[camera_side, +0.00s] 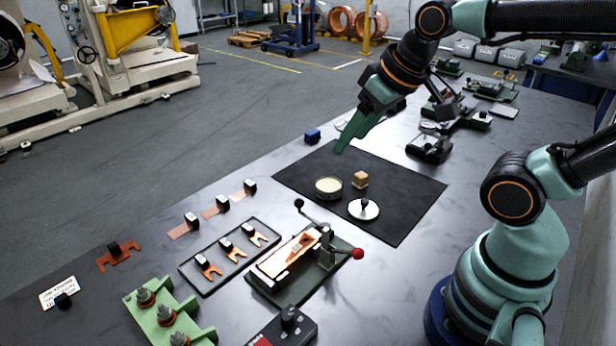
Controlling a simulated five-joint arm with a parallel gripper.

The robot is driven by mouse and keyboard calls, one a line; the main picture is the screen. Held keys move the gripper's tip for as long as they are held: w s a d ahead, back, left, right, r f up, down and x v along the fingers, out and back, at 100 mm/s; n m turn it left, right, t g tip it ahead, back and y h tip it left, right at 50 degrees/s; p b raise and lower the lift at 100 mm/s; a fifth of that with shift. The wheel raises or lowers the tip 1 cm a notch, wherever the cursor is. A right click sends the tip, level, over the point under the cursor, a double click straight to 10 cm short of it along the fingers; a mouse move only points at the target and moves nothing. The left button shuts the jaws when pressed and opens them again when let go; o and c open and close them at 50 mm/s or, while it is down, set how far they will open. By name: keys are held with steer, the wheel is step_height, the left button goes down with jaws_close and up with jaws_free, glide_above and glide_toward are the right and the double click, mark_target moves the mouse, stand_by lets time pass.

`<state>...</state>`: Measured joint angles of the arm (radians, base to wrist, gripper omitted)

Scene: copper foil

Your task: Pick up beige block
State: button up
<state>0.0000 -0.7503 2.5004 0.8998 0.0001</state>
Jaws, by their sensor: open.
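The beige block (360,180) is a small tan cube resting on the black mat (405,195). A round, pale-topped tin (328,187) stands just to its left, and a white disc with a dark knob (363,209) lies just in front of it. My gripper (340,150) is green and points down and left above the back part of the mat. It is open and apart from the block, which sits lower and to the right of the fingertips in the picture. The gap between the fingers is hard to see from this side.
A small blue block (312,136) sits beyond the mat's back left edge. A clamp fixture with a red-knobbed lever (300,262) stands in front of the mat, beside a tray of copper forks (232,258). Dark metal fixtures (430,147) stand at the back right. The mat's right part is bare.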

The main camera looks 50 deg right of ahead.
steer(key=shift+o, duration=0.7)
